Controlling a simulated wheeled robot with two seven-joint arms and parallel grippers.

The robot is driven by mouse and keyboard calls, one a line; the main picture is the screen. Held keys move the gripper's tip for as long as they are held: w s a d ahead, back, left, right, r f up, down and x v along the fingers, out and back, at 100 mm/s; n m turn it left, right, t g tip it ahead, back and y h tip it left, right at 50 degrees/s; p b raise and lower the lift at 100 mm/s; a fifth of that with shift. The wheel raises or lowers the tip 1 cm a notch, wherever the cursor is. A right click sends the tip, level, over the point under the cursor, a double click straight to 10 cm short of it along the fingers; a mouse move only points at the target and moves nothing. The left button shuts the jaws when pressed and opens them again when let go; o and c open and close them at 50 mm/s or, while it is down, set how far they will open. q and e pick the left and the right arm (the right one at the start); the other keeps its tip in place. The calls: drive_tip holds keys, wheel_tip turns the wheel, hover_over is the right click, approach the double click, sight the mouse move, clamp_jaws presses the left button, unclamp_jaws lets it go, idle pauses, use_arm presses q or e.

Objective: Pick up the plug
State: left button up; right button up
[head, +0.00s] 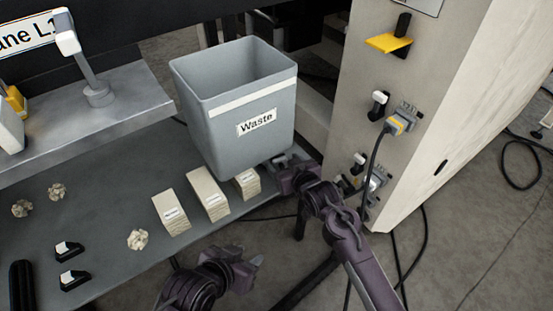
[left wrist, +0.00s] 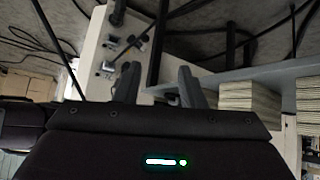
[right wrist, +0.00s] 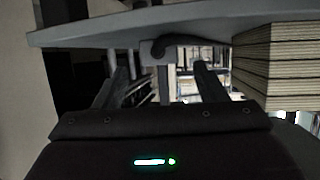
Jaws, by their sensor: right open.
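A grey plug with a yellow band (head: 395,125) sits in the upper socket on the beige cabinet's face, a black cable hanging from it. A second grey connector (head: 376,180) sits lower, partly behind my right arm. My right gripper (head: 283,176) is at the table's edge beside the bin, left of the cabinet. Its jaws are open in the right wrist view (right wrist: 163,80), with a small grey block with a dark rounded part (right wrist: 158,48) beyond them; I cannot tell what that is. My left gripper (head: 252,270) is open and empty in front of the table.
Labelled stacks (head: 210,193), crumpled balls (head: 138,239) and black-and-white blocks (head: 72,279) lie on the table (head: 100,205). The beige cabinet (head: 450,100) stands on the right, with cables on the floor.

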sight(280, 160)
drive_tip(key=b+x, duration=0.1)
drive_tip(key=x, duration=0.2)
drive_tip(key=shift+w+f, duration=0.1)
drive_tip(key=shift+f, duration=0.15)
use_arm(q)
drive_tip(key=w+d+r+t+h, duration=0.1)
drive_tip(key=w+r+t+h, duration=0.1)
drive_tip(key=w+r+t, duration=0.3)
wheel_tip(280, 160, up, 5)
drive_tip(key=shift+w+d+f+t, duration=0.2)
drive_tip(key=shift+w+t, duration=0.2)
drive_tip(key=shift+w, duration=0.5)
use_arm(e)
drive_tip(key=shift+c, duration=0.3)
drive_tip(key=c, duration=1.1)
drive_tip(key=shift+c, duration=0.2)
drive_tip(key=shift+r, duration=0.1)
